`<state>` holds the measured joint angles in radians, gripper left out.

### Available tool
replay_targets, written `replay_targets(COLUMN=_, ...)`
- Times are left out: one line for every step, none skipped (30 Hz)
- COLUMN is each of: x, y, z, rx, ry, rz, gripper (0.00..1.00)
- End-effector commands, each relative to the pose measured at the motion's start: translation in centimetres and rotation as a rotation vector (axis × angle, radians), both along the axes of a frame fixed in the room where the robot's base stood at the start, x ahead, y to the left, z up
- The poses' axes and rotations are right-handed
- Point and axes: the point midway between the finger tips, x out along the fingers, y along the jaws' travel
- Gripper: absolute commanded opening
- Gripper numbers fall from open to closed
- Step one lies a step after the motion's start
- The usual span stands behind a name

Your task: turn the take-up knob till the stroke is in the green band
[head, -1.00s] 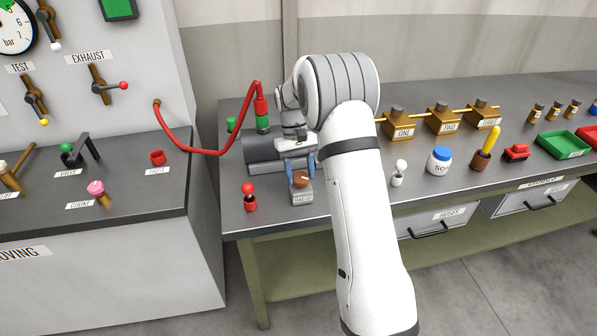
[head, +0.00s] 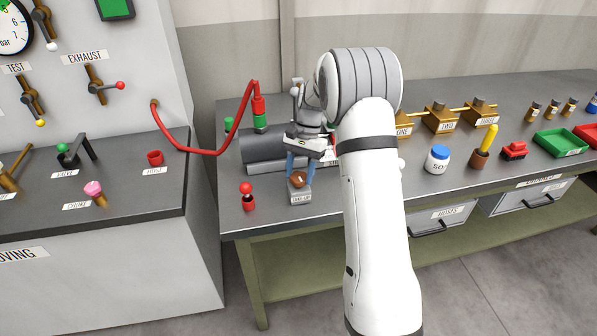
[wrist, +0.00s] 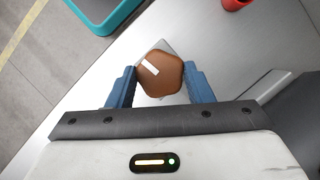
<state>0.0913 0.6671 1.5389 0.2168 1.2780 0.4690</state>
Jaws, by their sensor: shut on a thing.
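The take-up knob (head: 298,180) is a brown, many-sided knob on a small grey labelled block (head: 300,196) at the bench's front left. In the wrist view the knob (wrist: 160,73) shows a white pointer mark toward its left side. My gripper (head: 299,172) points down over it, and its blue fingers stand on either side of the knob, shut on it; the wrist view shows the gripper (wrist: 160,80) the same way. A grey cylinder (head: 262,147) lies behind the knob. A stroke scale with a green band cannot be made out; my wrist and arm cover part of that area.
A red-topped peg (head: 248,197) stands left of the knob. A red hose (head: 205,152) runs from the panel to a fitting (head: 260,112) behind. A white jar (head: 437,160) and brass blocks (head: 440,118) stand right of my arm.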

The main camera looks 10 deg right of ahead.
Motion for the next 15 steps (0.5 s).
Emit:
replay_targets(x=-0.02, y=-0.05, z=-0.08, rx=0.0, ry=0.0, rz=-0.016, gripper=0.24)
replay_targets(x=-0.02, y=-0.05, z=-0.08, rx=0.0, ry=0.0, rz=-0.024, gripper=0.24)
replay_targets(x=-0.04, y=-0.05, z=-0.08, rx=0.0, ry=0.0, rz=-0.032, gripper=0.24)
replay_targets(x=-0.04, y=-0.05, z=-0.09, rx=0.0, ry=0.001, rz=-0.038, gripper=0.24)
replay_targets(x=-0.05, y=-0.04, z=-0.08, rx=0.0, ry=0.001, rz=-0.043, gripper=0.24)
replay_targets(x=-0.05, y=-0.04, z=-0.08, rx=0.0, ry=0.001, rz=-0.049, gripper=0.24)
replay_targets(x=-0.04, y=-0.03, z=-0.09, rx=0.0, ry=0.002, rz=-0.053, gripper=0.24)
replay_targets(x=-0.05, y=-0.02, z=-0.09, rx=0.0, ry=0.001, rz=-0.055, gripper=0.24)
replay_targets(x=-0.05, y=-0.02, z=-0.09, rx=0.0, ry=0.001, rz=-0.057, gripper=0.24)
replay_targets(x=-0.05, y=-0.02, z=-0.1, rx=0.0, ry=0.001, rz=-0.058, gripper=0.24)
replay_targets(x=-0.05, y=-0.02, z=-0.1, rx=0.0, ry=0.001, rz=-0.058, gripper=0.24)
replay_targets(x=-0.05, y=-0.02, z=-0.1, rx=0.0, ry=0.001, rz=-0.059, gripper=0.24)
replay_targets(x=-0.06, y=-0.02, z=-0.09, rx=0.0, ry=0.001, rz=-0.059, gripper=0.24)
replay_targets(x=-0.06, y=-0.02, z=-0.09, rx=0.0, ry=0.001, rz=-0.059, gripper=0.24)
replay_targets(x=-0.06, y=-0.01, z=-0.1, rx=0.0, ry=0.001, rz=-0.058, gripper=0.24)
